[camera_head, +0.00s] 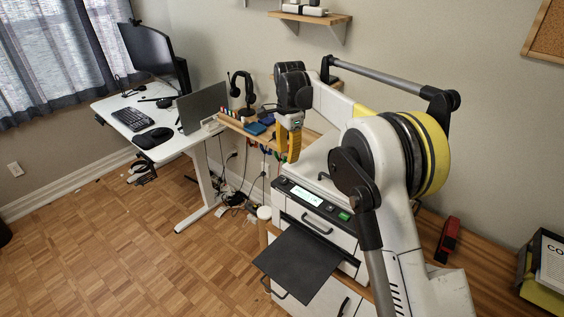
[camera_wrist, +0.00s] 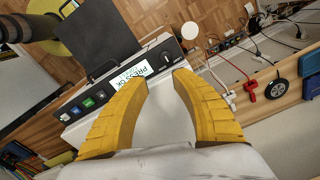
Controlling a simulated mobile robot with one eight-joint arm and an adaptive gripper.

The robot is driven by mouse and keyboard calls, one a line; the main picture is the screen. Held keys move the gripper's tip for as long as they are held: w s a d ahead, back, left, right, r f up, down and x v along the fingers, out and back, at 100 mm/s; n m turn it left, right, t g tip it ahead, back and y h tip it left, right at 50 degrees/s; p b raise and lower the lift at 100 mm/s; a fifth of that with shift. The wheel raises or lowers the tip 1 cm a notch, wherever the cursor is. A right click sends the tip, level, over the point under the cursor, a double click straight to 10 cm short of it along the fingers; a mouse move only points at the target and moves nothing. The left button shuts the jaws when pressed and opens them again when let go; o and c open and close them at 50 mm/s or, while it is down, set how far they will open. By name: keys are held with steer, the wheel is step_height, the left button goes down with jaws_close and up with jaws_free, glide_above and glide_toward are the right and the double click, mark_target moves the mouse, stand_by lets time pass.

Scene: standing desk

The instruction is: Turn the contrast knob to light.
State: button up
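The contrast knob appears to be the small dark round knob (camera_wrist: 166,57) at the end of the black control panel (camera_wrist: 118,77) in the wrist view; its label and pointer are too small to read. The panel also carries a lit display (camera_wrist: 130,72) reading "PRESS OK" and several buttons, one green (camera_wrist: 88,103). In the head view the panel (camera_head: 312,201) runs along the front of the white machine. My gripper (camera_wrist: 160,76) has its two yellow fingers spread, with nothing between them. Its fingertips appear just short of the knob in the picture. In the head view my gripper (camera_head: 291,156) hangs above the knob end of the panel.
A dark output tray (camera_head: 298,263) sticks out from the machine's front. A wooden shelf with cables hanging below (camera_head: 262,140) is close behind my gripper. A white desk (camera_head: 150,115) with laptop and monitor stands left. The floor in front is open.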

mark_target(284, 181)
steer(key=shift+m, duration=0.3)
steer(key=f, duration=0.4)
steer(key=f+b, duration=0.1)
steer(key=f, duration=0.3)
steer(key=w+a+f+b, duration=0.1)
steer(key=f, duration=0.3)
steer(key=shift+w+a, duration=0.1)
jaws_close()
